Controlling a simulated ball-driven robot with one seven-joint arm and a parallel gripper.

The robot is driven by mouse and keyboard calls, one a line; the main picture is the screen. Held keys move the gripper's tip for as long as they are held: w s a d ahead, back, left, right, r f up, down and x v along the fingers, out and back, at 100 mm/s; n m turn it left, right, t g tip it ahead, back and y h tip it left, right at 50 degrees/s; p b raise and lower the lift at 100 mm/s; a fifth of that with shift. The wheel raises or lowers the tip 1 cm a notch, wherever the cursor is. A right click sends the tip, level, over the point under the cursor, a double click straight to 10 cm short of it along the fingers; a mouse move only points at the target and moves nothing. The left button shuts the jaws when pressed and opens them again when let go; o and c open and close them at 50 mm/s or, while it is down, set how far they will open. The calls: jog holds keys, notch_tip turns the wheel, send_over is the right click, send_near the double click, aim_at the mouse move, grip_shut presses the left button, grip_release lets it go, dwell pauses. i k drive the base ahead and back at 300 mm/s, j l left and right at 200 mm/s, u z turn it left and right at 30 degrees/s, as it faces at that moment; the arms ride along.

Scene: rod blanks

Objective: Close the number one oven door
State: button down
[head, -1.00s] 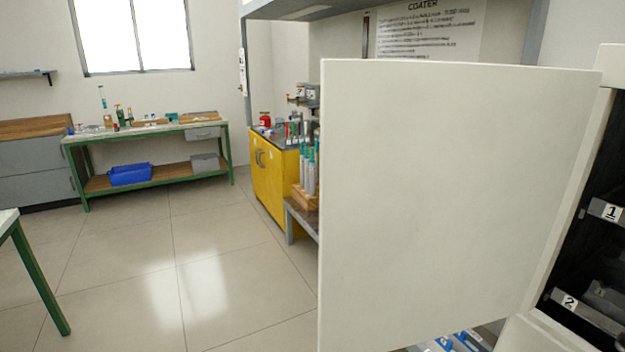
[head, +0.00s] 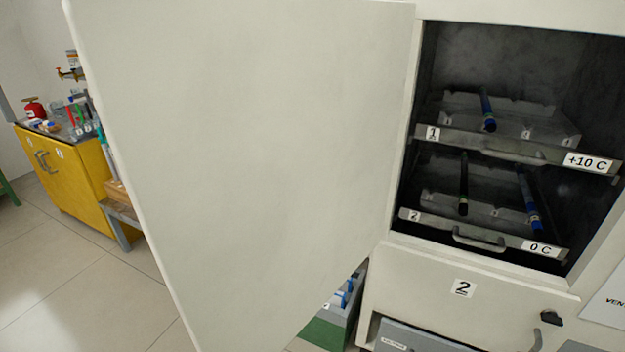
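The oven door (head: 245,160) is a large off-white panel standing wide open, hinged at the left side of the oven opening. It fills the middle of the head view. The dark oven chamber (head: 500,65) beside it holds two pull-out racks. The upper rack (head: 470,143) is labelled 1 and +10 C and carries a dark blue rod. The lower rack (head: 455,223) is labelled 2 and 0 C and carries a dark rod and a blue rod. No number shows on the visible face of the open door. My gripper is not in view.
A lower panel marked 2 (head: 465,290), with a black latch, is shut below the chamber. A yellow cabinet (head: 75,185) with glassware on top stands at the left behind the door. Tiled floor (head: 70,300) is clear at lower left.

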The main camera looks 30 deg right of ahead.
aim_at(253, 143)
jog(key=i+j+z, duration=0.25)
jog(key=j+z, duration=0.15)
jog(key=j, duration=0.3)
jog(key=i+j+z, duration=0.1)
jog(key=j+z, duration=0.25)
jog(key=j, duration=0.4)
jog(key=j+z, duration=0.4)
jog(key=j, duration=0.4)
jog(key=j+z, duration=0.4)
jog(key=j, duration=0.4)
jog(key=k+j+z, duration=0.2)
jog(key=j+z, duration=0.15)
jog(key=j, duration=0.8)
jog(key=k+j, duration=0.15)
jog(key=j, duration=0.7)
jog(key=k+z, duration=0.05)
